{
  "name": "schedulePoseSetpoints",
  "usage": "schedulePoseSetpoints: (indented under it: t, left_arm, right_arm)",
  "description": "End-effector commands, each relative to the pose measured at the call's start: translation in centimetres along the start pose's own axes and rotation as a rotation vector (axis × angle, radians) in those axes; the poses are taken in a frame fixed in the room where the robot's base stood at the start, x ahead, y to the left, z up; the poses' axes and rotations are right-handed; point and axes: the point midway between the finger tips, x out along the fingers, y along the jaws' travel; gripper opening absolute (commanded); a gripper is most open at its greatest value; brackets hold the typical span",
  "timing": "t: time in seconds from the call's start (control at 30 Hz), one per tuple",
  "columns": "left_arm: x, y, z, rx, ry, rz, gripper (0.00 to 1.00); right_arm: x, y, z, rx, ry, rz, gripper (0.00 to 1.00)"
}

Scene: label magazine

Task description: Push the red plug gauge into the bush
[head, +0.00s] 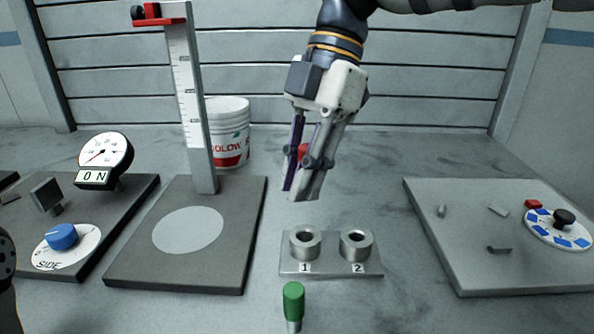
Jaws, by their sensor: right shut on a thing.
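My right gripper (303,194) hangs above and behind the bush block, fingers pointing down, shut on the red plug gauge (304,152). Only a bit of red shows between the fingers; the rest of the gauge is hidden by them. Two metal bushes stand on a grey plate (290,268): bush 1 (305,245) on the left and bush 2 (356,246) on the right. Both bores look dark and empty. The fingertips are apart from the bushes. My left gripper is not visible.
A height gauge stand (193,110) and white bucket (228,130) are behind left. A dial panel (120,215) is far left; a board with a blue-marked disc (480,270) is right.

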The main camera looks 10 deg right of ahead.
Motion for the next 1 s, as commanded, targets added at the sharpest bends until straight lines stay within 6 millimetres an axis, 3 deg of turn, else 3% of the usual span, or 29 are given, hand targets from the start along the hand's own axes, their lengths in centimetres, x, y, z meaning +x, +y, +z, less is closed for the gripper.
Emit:
schedulePoseSetpoints:
  t: [0.07,0.6,1.0]
  left_arm:
    - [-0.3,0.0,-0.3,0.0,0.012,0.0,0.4]
    - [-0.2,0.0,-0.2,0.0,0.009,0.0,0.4]
    - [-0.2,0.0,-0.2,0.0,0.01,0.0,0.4]
  right_arm:
    - [-0.2,-0.1,-0.1,0.0,-0.002,0.004,0.0]
    - [5.0,0.2,2.1,0.003,0.0,0.001,0.0]
    - [5.3,0.2,2.3,0.003,0.0,0.002,0.0]
